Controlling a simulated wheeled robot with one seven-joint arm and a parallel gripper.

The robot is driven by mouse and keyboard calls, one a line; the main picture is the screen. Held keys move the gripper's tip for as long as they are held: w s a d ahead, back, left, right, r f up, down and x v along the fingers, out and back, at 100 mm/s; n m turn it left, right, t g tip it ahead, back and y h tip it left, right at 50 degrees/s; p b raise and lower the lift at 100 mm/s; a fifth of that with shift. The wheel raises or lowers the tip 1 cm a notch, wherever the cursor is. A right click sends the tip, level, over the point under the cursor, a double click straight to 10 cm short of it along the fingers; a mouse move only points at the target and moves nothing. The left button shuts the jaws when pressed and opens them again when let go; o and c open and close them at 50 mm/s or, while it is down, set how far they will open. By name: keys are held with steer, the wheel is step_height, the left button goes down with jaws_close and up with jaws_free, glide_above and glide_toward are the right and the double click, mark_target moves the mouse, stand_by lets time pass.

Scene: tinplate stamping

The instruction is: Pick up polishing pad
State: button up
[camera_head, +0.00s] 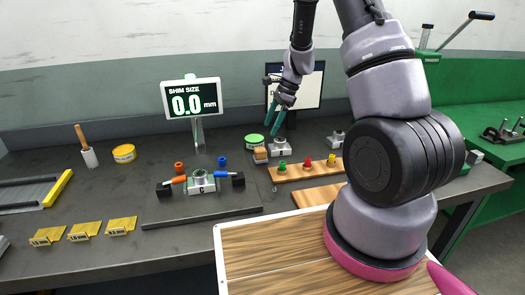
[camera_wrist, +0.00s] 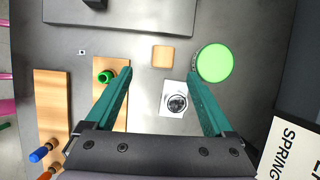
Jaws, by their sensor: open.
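The frames do not name the polishing pad. A small tan square block (camera_wrist: 163,56) lies on the dark bench and may be it; it shows in the head view (camera_head: 260,155). A round green-topped disc or tin (camera_wrist: 215,63) is to its right in the wrist view and behind it in the head view (camera_head: 254,141). My gripper (camera_wrist: 160,80) has two teal fingers spread apart with nothing held. In the wrist view the block appears just beyond and between the fingertips. In the head view my gripper (camera_head: 276,115) is above the bench, over this area.
A small white fixture (camera_wrist: 172,104) shows between my fingers. Wooden racks (camera_wrist: 100,75) with coloured knobs stand left of it in the wrist view. A framed sign (camera_wrist: 297,120) is at the right. The shim size display (camera_head: 193,98) reads 0.0 mm.

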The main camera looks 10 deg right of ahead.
mark_target(261, 149)
steer(key=x, duration=0.5)
steer(key=shift+w+d+f, duration=0.15)
steer(key=shift+w+f, duration=0.15)
steer(key=shift+f, duration=0.2)
steer(key=shift+x, duration=2.9)
steer(key=shift+w, duration=0.1)
jaws_close()
